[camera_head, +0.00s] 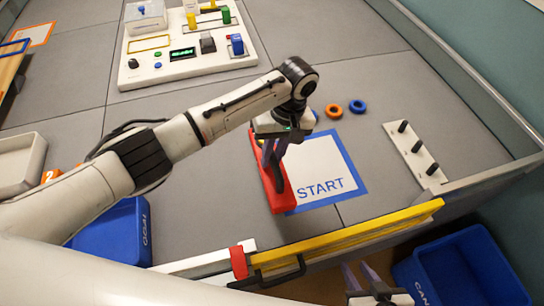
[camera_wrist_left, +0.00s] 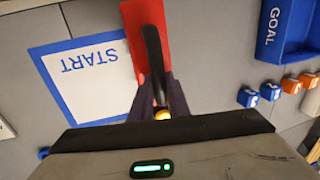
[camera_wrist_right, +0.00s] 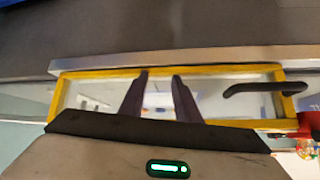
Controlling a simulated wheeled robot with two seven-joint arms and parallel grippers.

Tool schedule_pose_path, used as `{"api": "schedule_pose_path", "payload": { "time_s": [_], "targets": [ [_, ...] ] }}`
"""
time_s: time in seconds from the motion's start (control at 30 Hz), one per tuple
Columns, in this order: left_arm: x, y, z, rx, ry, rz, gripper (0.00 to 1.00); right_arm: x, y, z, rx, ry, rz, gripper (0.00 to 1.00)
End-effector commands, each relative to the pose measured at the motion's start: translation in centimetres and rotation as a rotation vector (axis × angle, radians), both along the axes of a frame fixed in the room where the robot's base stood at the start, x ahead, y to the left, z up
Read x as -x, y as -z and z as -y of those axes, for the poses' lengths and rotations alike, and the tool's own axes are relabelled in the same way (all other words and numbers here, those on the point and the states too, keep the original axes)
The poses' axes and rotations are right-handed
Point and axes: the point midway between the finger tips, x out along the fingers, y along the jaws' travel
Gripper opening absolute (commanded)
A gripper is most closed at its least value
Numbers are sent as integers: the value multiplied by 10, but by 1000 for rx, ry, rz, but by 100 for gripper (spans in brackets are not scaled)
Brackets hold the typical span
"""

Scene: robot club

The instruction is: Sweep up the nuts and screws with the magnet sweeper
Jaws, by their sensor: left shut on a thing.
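The magnet sweeper is a red flat bar (camera_head: 284,198) with a black handle, lying along the left side of the white START square (camera_head: 320,165). It also shows in the left wrist view as the red bar (camera_wrist_left: 134,35) with its black arched handle (camera_wrist_left: 153,50). My left gripper (camera_head: 275,165) is shut on the handle; its fingers also show in the left wrist view (camera_wrist_left: 160,92). My right gripper (camera_head: 360,275) is low in the head view, and in the right wrist view (camera_wrist_right: 160,85) it is open and empty. I cannot make out any nuts or screws.
A yellow-framed panel (camera_head: 345,238) with a black handle runs along the front edge. A blue GOAL bin (camera_head: 115,235) stands left, another blue bin (camera_head: 465,270) lower right. A pegged white board (camera_head: 415,155), two rings (camera_head: 357,106) and a control panel (camera_head: 185,55) are on the grey floor.

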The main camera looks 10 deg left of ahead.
Motion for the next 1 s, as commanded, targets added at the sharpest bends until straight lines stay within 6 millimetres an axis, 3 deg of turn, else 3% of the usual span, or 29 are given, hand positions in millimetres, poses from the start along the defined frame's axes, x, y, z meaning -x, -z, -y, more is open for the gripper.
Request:
{"api": "schedule_pose_path", "payload": {
  "time_s": [0.6,1.0],
  "targets": [
    [-2,-32,0,1,1,4,0,0,-3,0,0,-1,2,30],
    [-1,-40,0,1,0,4,0,0,-3,0,0,-1,2,30]
  ]
}}
